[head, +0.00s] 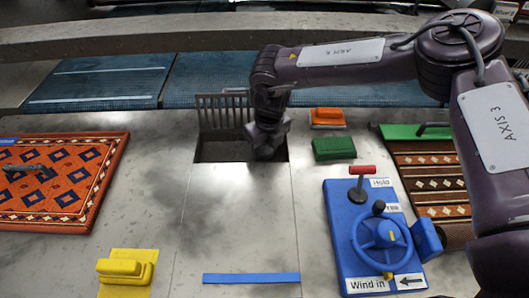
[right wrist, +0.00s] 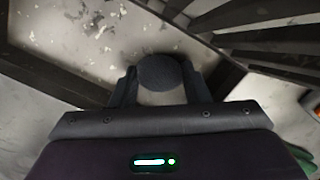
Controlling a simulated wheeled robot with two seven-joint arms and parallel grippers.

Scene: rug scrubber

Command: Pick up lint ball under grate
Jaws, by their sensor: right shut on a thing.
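The lint ball (right wrist: 160,72) shows in the right wrist view as a dark grey, rounded, textured lump between the two fingers. My right gripper (head: 264,150) reaches down into the rectangular floor opening (head: 222,151). It is shut on the lint ball, also seen from the wrist (right wrist: 160,92). In the head view the gripper hides the ball. The slatted grate (head: 218,111) stands raised at the back edge of the opening. Its dark bars (right wrist: 265,35) cross the upper right of the right wrist view. My left gripper is not in view.
An orange block (head: 327,117) and a green block (head: 334,148) lie right of the opening. A blue control panel (head: 350,232) with wheel and red-handled lever stands at right. Patterned rugs (head: 65,180) lie at both sides. A yellow block (head: 121,268) sits front left.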

